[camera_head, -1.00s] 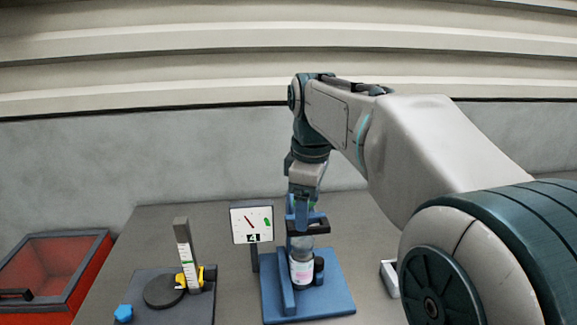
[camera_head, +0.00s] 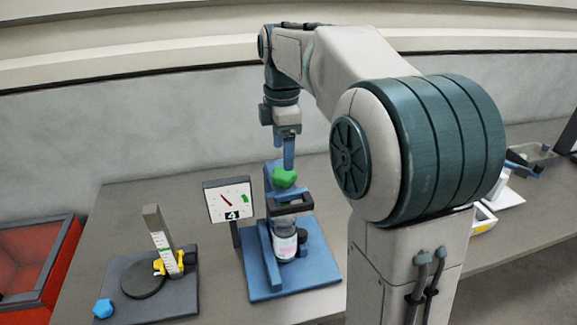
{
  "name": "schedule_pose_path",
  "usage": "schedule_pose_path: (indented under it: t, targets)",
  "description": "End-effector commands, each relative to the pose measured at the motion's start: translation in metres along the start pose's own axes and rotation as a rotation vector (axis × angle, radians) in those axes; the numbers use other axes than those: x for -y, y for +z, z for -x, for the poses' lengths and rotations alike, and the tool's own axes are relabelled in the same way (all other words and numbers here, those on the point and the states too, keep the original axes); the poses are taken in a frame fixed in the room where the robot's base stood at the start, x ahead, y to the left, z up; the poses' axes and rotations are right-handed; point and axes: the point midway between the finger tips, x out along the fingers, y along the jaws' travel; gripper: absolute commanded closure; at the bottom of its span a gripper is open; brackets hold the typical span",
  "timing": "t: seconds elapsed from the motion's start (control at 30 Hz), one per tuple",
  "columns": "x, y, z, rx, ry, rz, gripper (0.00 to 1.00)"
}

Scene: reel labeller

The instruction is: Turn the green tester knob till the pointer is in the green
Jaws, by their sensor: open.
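The green knob (camera_head: 284,178) sits on top of the blue tester (camera_head: 322,270), above a dark bracket and an upright bottle (camera_head: 285,241) with a white label. The dial (camera_head: 228,200) stands to the left of the tester on a dark post. Its red pointer leans to the upper left, and the green mark is on the right of the face, so the pointer is outside the green. My gripper (camera_head: 289,164) points down just above the knob, with its blue fingers seen almost edge-on. It is open and holds nothing. Whether a fingertip touches the knob is unclear.
A dark fixture (camera_head: 185,300) with a black disc, yellow clamp, upright scale and blue knob (camera_head: 103,308) stands at the left. A red bin (camera_head: 50,270) is beyond it. White and yellow items lie at the right, partly behind my arm. The table behind the dial is clear.

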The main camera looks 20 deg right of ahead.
Motion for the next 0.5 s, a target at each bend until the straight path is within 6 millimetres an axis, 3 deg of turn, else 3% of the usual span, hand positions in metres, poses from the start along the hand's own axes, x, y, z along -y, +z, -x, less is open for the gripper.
schedule_pose_path:
  t: [0.2,0.5]
  targets:
    - [0.000,0.001,-0.038,0.000,-0.003,-0.003,0.28]
    - [0.000,0.001,-0.056,0.000,0.001,-0.003,0.28]
